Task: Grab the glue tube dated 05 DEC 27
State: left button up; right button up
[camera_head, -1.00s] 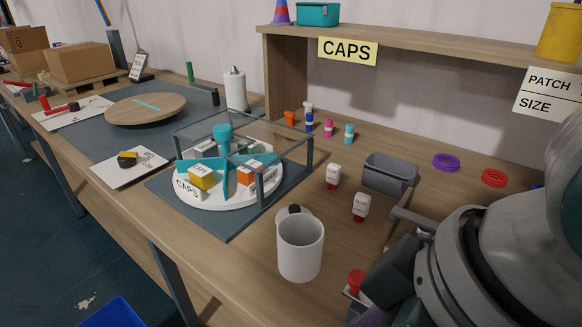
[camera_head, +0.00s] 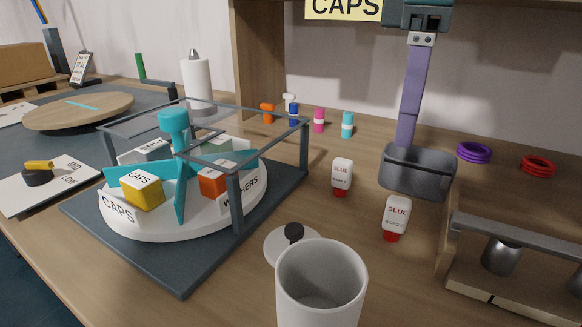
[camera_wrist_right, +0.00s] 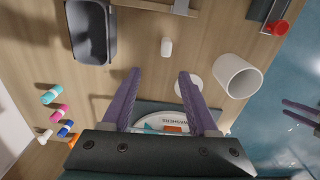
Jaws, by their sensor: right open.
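Two white glue tubes with red caps stand cap-down on the wooden table in the head view: one farther back (camera_head: 342,174) and one nearer (camera_head: 396,214). Both read GLUE, but their dates are too small to read. My right gripper (camera_head: 406,142) reaches down with purple fingers over the grey bin, behind and right of the tubes. In the wrist view its open fingers (camera_wrist_right: 155,75) are empty, and one white tube (camera_wrist_right: 166,47) shows beyond them. My left gripper (camera_wrist_right: 284,108) appears at that view's right edge, fingers apart, holding nothing visible.
A grey bin (camera_head: 418,184) stands behind the tubes. A framed turntable (camera_head: 172,230) is left; a rack (camera_head: 520,280) is right. A red-capped item (camera_wrist_right: 276,27) sits near the table edge.

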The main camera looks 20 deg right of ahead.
send_over(401, 199)
notch_tip(401, 199, down, 4)
jog(key=shift+w+f+b, duration=0.1)
jog(key=shift+b, duration=0.2)
jog(key=f, duration=0.3)
jog(key=f+b, duration=0.1)
jog(key=shift+s+f, duration=0.15)
jog(key=shift+s, duration=0.1)
jog(key=shift+f, duration=0.5)
jog(key=shift+w, duration=0.1)
jog(key=shift+c, duration=1.4)
pick_arm(q)
jog(key=shift+s+f, duration=1.05)
jog(key=shift+f, duration=0.15)
pick_arm(e)
grip_shut()
